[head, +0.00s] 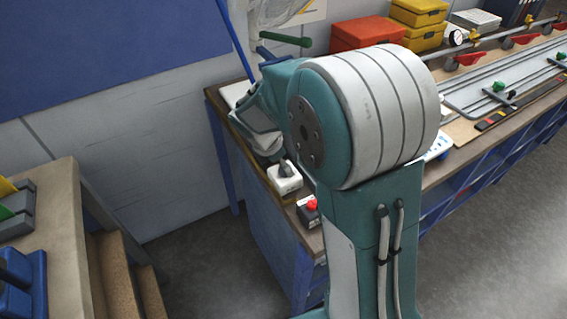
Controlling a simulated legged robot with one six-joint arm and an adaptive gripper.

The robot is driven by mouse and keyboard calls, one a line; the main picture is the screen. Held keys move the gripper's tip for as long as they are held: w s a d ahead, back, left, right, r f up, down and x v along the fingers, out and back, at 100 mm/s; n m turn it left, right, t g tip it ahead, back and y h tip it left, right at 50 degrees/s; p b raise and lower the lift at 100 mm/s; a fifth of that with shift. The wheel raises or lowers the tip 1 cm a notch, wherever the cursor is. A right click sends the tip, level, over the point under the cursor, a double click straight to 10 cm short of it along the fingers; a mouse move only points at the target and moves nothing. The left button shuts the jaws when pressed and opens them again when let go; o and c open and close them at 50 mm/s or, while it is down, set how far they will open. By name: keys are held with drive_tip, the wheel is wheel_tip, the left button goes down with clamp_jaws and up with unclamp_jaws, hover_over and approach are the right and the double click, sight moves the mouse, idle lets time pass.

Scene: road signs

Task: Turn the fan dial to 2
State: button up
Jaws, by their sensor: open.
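The upper part of a fan (275,12), with a pale see-through cage, shows at the top edge, above the far left corner of the workbench. Its dial cannot be made out. The lower part of the fan is largely hidden behind my teal and white arm. My gripper (262,143) is at the arm's far end, over the left end of the bench. It is open, but it is small and partly hidden, and its fingertips are unclear. I see no thing held in it, and cannot tell whether it touches anything.
A white box (284,182) with a dark part on top and a red button box (308,208) stand on the workbench (240,158) near its left end. Red (368,33) and yellow boxes (418,12) stand behind. A beige table (55,205) is at left. Floor between is clear.

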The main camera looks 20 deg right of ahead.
drive_tip(key=shift+d+f, duration=0.1)
drive_tip(key=shift+f, duration=0.2)
drive_tip(key=c, duration=1.2)
drive_tip(key=shift+o, duration=0.2)
